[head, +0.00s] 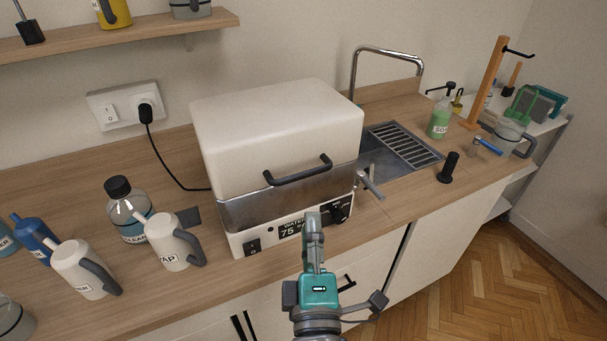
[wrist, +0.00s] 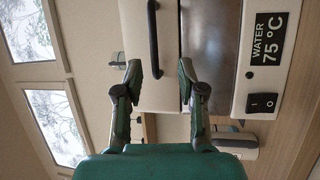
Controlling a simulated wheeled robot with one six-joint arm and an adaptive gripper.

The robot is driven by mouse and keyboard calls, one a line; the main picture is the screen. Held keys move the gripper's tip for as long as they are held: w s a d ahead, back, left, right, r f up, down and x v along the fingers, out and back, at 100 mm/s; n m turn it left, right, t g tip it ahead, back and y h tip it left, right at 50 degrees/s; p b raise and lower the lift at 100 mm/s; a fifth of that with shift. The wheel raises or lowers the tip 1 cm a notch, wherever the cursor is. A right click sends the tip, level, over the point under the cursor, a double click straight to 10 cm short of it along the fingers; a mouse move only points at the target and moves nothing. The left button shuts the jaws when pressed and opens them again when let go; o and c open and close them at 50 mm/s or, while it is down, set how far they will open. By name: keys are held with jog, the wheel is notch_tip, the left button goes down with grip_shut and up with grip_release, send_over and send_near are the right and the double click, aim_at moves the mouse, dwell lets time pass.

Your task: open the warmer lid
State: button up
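The warmer is a white box with a rounded lid (head: 275,125) that is down over a steel band (head: 262,210). A dark bar handle (head: 298,172) runs across the lid's front. The handle also shows in the wrist view (wrist: 153,50), upright in the picture, ahead of and between the lines of the two fingers. My gripper (head: 313,217) is in front of the warmer's control panel, below the handle. In the wrist view my gripper (wrist: 159,70) has its fingers spread apart with nothing between the tips. It appears clear of the handle.
A panel with a water display (head: 291,230) is on the warmer's front. White jugs (head: 172,242) and a clear bottle (head: 129,212) stand to its left. A sink (head: 395,150) with a tap is to its right. A plugged cable (head: 157,155) runs behind. A shelf (head: 130,32) hangs above.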

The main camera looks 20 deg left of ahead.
aim_at(303, 173)
jog(key=x, duration=0.7)
jog(key=r+x, duration=0.1)
jog(key=x, duration=0.3)
jog(key=shift+a+r, duration=0.1)
jog(key=shift+a, duration=0.3)
jog(key=shift+s, duration=0.1)
grip_shut()
